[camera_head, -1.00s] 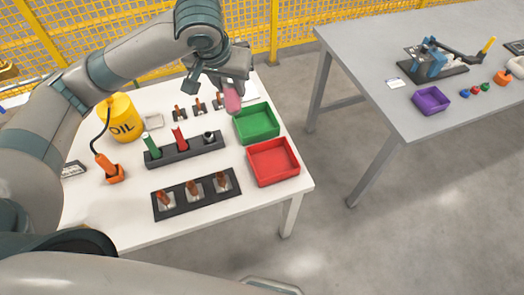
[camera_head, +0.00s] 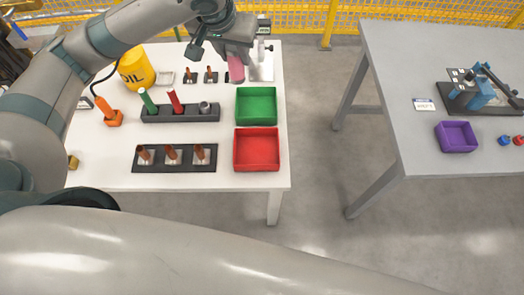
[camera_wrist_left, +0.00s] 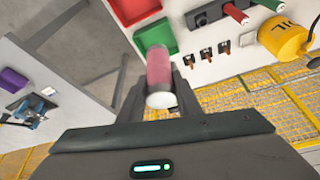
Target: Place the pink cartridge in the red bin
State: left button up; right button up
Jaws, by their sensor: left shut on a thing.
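The pink cartridge (camera_head: 236,69) is in my left gripper (camera_head: 234,60), above the back right part of the white table. In the left wrist view the pink cartridge (camera_wrist_left: 158,72) stands out between the two fingers of my left gripper (camera_wrist_left: 160,92), which is shut on it. The red bin (camera_head: 257,150) is empty and sits at the front right corner of the white table. Its edge shows in the left wrist view (camera_wrist_left: 112,3). The held cartridge is behind the red bin, with the green bin between them. My right gripper is not in view.
The green bin (camera_head: 256,105) is empty and adjoins the red bin. A dark rack (camera_head: 180,114) holds green and red cartridges to the left. A black tray (camera_head: 174,158) holds several brown-topped parts. A yellow oil can (camera_head: 137,68) stands farther back. A grey table (camera_head: 400,70) is at right.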

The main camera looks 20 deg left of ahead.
pick_arm(q)
jog(key=shift+a, duration=0.1)
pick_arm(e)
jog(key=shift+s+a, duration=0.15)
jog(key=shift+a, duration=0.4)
